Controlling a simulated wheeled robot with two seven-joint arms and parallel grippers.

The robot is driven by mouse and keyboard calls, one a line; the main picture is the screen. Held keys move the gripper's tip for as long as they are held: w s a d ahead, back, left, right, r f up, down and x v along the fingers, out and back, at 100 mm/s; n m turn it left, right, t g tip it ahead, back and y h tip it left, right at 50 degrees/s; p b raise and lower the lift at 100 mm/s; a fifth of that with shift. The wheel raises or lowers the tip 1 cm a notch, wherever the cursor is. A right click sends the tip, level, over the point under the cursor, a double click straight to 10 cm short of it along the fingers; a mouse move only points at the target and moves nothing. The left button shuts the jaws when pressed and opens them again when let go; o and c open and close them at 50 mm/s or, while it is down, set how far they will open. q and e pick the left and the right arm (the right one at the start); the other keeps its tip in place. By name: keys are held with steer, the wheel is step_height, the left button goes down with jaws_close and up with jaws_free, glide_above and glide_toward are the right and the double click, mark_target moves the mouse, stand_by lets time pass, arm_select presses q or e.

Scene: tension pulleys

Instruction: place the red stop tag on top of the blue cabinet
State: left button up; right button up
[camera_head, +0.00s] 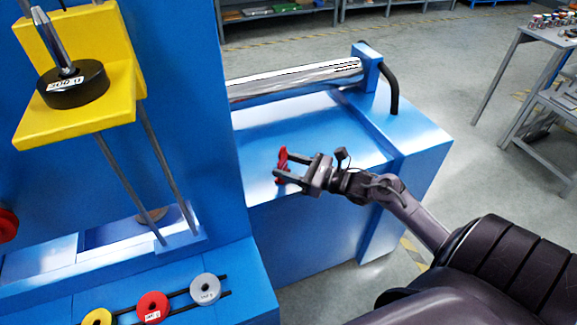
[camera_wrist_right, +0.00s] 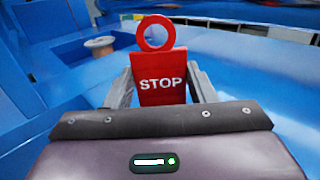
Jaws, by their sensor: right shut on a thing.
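The red stop tag (camera_wrist_right: 161,82) is between the fingers of my right gripper (camera_wrist_right: 161,88) in the right wrist view, its ring pointing away from the wrist and its STOP lettering facing the camera. In the head view the tag (camera_head: 282,160) shows as a small red shape at the fingertips of my right gripper (camera_head: 281,168), which is shut on it. The gripper is in front of the low blue cabinet's top (camera_head: 285,130); I cannot tell whether the tag touches the surface. My left gripper is not in view.
A metal roller (camera_head: 295,82) runs along the back of the blue cabinet. A tall blue frame (camera_head: 190,90) with a yellow bracket (camera_head: 75,120) and black weight (camera_head: 74,85) stands at the left. Red (camera_head: 153,307) and grey (camera_head: 205,289) discs lie on a rack at the lower left.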

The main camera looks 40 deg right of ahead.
steer(key=shift+f, duration=0.15)
steer(key=o, duration=1)
steer(key=shift+c, duration=0.2)
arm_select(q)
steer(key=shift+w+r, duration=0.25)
